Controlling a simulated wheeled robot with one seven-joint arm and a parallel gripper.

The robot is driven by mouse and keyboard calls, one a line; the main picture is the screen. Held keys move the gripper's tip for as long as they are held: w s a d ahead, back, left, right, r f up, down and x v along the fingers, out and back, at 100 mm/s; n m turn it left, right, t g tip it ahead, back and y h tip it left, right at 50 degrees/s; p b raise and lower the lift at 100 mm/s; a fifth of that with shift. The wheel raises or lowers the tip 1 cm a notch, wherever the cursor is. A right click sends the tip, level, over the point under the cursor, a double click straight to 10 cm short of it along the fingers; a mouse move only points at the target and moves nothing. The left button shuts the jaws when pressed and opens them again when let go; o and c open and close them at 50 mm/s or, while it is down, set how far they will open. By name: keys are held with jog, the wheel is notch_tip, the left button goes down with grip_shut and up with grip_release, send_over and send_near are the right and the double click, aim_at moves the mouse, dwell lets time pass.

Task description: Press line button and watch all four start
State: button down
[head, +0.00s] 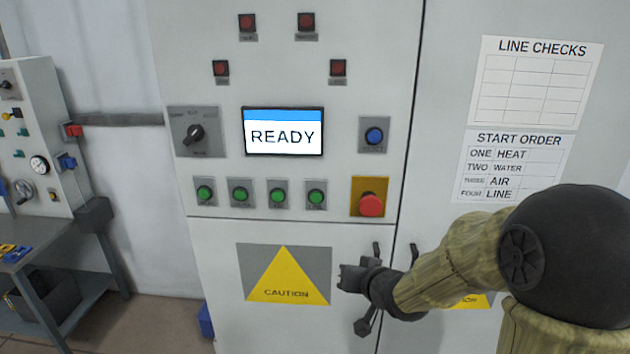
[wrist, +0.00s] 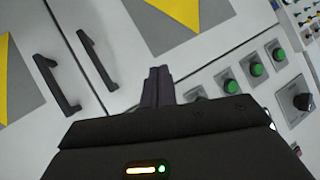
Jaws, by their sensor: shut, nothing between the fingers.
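A row of green buttons on grey plates runs across the cabinet front in the head view, from the leftmost (head: 204,193) to the rightmost (head: 316,196). Their small labels are too blurred to read. The screen (head: 283,132) above them says READY. A START ORDER sheet (head: 515,165) lists heat, water, air, line. My gripper (head: 345,278) is shut and empty, below and right of the rightmost green button, beside the caution sign. In the wrist view my shut fingers (wrist: 158,75) partly cover one button plate; three green buttons, one of them here (wrist: 231,86), show to the right.
A red mushroom button (head: 370,204) on a yellow plate sits right of the green row, with a blue button (head: 374,136) above it. A rotary switch (head: 196,133) is at left. Black door handles (wrist: 97,60) stick out near my gripper. A bench (head: 60,255) stands at far left.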

aim_at(316, 198)
jog(key=w+a+r+t+y+p, duration=0.1)
jog(key=w+a+r+y+p, duration=0.1)
jog(key=a+r+y, duration=0.4)
notch_tip(316, 198, up, 4)
jog(key=shift+a+r+n+p, duration=0.1)
jog(key=shift+a+n+p, duration=0.3)
jog(key=shift+a, duration=0.25)
jog(key=shift+w, duration=0.1)
jog(key=w, duration=0.2)
jog(key=w+p, duration=0.1)
jog(key=w, duration=0.2)
jog(key=w+p, duration=0.1)
jog(key=w, duration=0.2)
jog(key=shift+w+d, duration=0.25)
jog(key=shift+a, duration=0.15)
jog(key=shift+w, duration=0.1)
dwell(0.7)
jog(key=shift+w+p, duration=0.25)
jog(key=shift+p, duration=0.15)
